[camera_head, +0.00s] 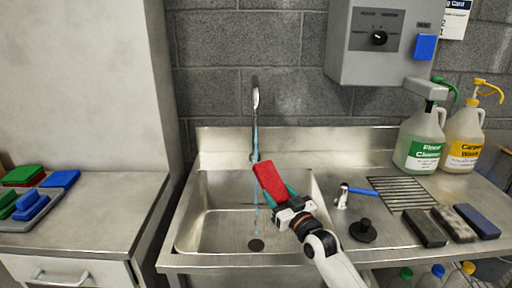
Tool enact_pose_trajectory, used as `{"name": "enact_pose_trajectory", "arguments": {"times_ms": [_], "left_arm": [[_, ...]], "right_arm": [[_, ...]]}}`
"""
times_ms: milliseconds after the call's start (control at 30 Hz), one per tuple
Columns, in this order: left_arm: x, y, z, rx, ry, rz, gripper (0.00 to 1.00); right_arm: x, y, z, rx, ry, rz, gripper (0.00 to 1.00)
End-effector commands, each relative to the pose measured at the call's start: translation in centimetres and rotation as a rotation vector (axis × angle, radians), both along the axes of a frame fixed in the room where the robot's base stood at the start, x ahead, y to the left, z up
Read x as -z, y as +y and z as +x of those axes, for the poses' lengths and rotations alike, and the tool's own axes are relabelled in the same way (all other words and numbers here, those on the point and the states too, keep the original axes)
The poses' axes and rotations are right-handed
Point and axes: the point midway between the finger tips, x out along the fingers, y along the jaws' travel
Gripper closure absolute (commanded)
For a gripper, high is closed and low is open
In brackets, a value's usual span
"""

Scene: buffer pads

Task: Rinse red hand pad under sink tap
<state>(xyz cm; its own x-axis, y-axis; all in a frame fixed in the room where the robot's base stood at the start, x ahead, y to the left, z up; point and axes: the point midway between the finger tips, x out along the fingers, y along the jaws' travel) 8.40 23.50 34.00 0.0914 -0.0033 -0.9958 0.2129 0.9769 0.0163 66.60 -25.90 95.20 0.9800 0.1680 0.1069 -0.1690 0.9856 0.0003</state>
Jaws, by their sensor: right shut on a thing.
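The red hand pad (270,181) is tilted over the sink basin (213,226), held by my right gripper (283,200), which is shut on it. A teal part (291,189) shows along the pad's right side. The tap (255,98) stands at the back of the sink, and a thin bluish stream of water (256,138) falls from it. The stream passes behind or against the pad's upper left edge; I cannot tell which. Water also shows below the pad, above the drain (256,245). My left gripper is not in view.
A grey dispenser box (379,45) hangs above.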

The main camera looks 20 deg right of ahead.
Motion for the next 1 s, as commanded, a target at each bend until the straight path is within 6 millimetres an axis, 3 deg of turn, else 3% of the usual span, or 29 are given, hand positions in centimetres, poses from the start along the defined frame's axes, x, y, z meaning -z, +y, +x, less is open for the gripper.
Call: {"name": "enact_pose_trajectory", "arguments": {"times_ms": [433, 867, 1000], "left_arm": [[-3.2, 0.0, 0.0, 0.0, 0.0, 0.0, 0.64], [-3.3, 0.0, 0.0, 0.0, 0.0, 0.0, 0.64], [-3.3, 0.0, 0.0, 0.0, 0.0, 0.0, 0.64]], "right_arm": [[-0.2, -0.9, -5.2, 0.0, 0.0, 0.0, 0.67], [0.0, -0.9, -5.9, -0.001, -0.001, 0.0, 0.67], [0.9, 0.3, -7.3, -0.01, 0.001, 0.005, 0.67]]}}
